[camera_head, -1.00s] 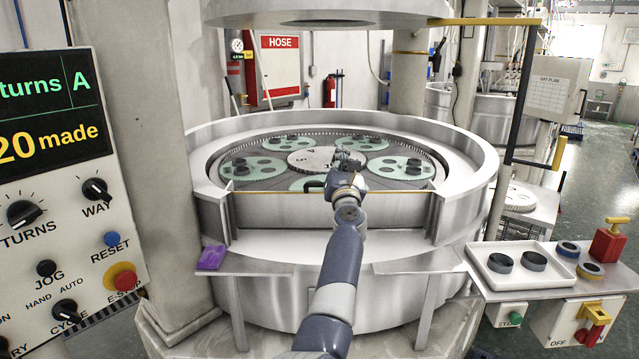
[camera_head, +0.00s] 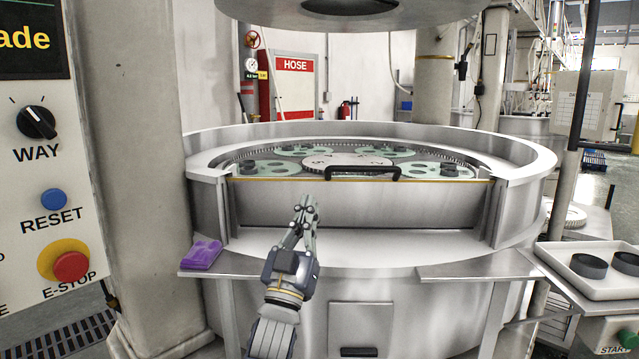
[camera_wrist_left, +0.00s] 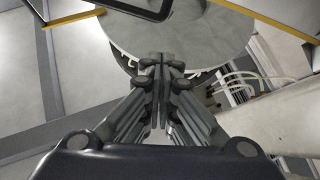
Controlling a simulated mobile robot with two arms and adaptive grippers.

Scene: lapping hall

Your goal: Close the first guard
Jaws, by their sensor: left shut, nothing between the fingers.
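The guard (camera_head: 420,205) is a grey metal panel with a yellow strip along its top edge, standing in the front opening of the round lapping machine. Its black bar handle (camera_head: 362,171) sits at the top edge; the handle also shows at the top of the left wrist view (camera_wrist_left: 150,11). My left gripper (camera_head: 306,212) is in front of the panel, below and left of the handle in the head view. Its fingers (camera_wrist_left: 158,85) are together and empty, apart from the handle. Whether the fingers touch the panel is unclear. My right gripper is not in view.
A steel ledge (camera_head: 478,272) runs in front of the machine, with a purple cloth (camera_head: 201,254) at its left. A control panel with a red E-stop (camera_head: 70,266) stands at the left. A white tray (camera_head: 566,274) with dark rings is at the right.

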